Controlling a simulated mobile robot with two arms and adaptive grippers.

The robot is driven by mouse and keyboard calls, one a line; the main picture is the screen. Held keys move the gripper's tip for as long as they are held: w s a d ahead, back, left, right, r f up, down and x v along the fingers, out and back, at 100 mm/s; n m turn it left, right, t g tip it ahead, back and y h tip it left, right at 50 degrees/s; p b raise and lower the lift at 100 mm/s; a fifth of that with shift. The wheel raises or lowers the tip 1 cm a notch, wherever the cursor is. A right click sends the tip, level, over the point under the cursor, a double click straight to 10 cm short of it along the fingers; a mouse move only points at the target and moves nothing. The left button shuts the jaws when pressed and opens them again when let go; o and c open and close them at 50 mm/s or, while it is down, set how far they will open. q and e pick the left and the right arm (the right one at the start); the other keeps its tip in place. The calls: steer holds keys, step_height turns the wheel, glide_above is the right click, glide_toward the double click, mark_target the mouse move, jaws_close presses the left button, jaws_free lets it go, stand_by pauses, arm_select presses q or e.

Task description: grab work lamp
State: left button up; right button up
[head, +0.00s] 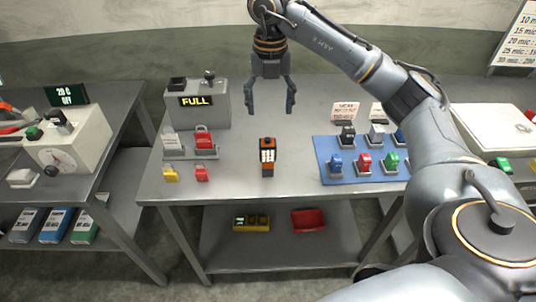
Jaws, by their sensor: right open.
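The work lamp appears to be the orange and black upright block with a pale, dotted front (268,157). It stands near the front middle of the grey table (240,184). My right gripper (272,105) is open and empty, pointing down above the table. In the picture it is above the lamp and apart from it, with its fingers spread. My left gripper is not in view.
A grey box with a "FULL" display (190,101) and red and yellow tags (201,173) stand left of the lamp. A blue mat (330,177) with several coloured clip-like items lies right. A lower shelf holds a yellow tray (251,223) and a red tray (308,220).

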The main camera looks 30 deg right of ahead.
mark_target(268, 138)
step_height(268, 138, down, 8)
steer(key=shift+p, duration=0.65)
steer(key=shift+a+f+p, duration=0.1)
steer(key=shift+f+p, duration=0.35)
steer(key=shift+f, duration=0.05)
steer(key=f, duration=0.1)
steer(key=f+p, duration=0.1)
steer(key=f, duration=0.1)
steer(key=shift+w+f+p, duration=0.3)
steer(key=shift+f+p, duration=0.05)
steer(key=shift+f, duration=0.4)
steer(key=shift+c, duration=0.4)
steer(key=c, duration=1.3)
